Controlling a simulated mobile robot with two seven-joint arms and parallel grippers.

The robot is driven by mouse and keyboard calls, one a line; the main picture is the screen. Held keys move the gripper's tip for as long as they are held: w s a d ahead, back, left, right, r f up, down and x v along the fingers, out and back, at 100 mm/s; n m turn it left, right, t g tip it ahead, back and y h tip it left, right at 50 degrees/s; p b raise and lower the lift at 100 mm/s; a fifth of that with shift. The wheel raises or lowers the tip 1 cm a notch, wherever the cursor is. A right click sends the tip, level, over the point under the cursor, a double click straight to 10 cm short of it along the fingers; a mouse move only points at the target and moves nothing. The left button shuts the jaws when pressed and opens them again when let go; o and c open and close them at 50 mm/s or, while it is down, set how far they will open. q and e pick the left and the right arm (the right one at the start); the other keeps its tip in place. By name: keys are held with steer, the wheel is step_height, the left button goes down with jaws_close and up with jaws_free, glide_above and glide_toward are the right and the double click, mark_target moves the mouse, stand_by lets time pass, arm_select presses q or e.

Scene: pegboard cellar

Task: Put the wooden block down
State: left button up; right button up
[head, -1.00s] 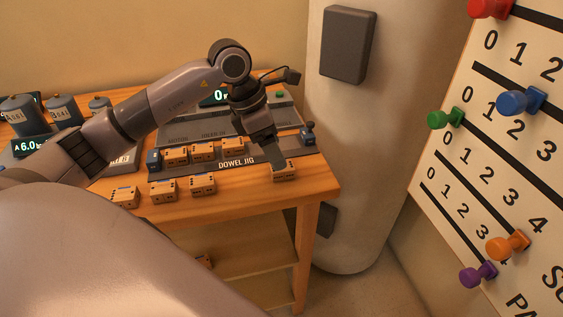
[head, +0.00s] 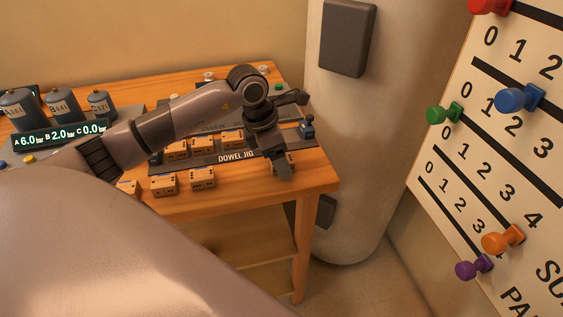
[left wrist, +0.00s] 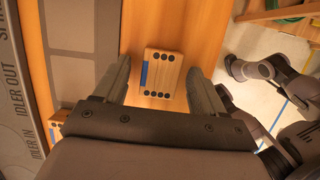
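The wooden block (left wrist: 160,78) has dark round holes and a blue mark. It appears to lie on bare wooden tabletop near the table's edge. My left gripper (left wrist: 159,70) is open, one finger on each side of the block, with a visible gap on both sides. In the head view my left gripper (head: 281,172) points down at the table's right end, and the block (head: 291,164) shows only partly behind its fingers.
The dowel jig (head: 215,160) lies left of the gripper with several similar blocks in it. More blocks, such as one front block (head: 203,177), stand on the wooden table (head: 230,197). A pillar (head: 350,150) rises to the right. Grey canisters (head: 60,105) stand at the left.

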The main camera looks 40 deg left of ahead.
arm_select(q)
steer(key=c, duration=1)
steer(key=shift+r, duration=0.1)
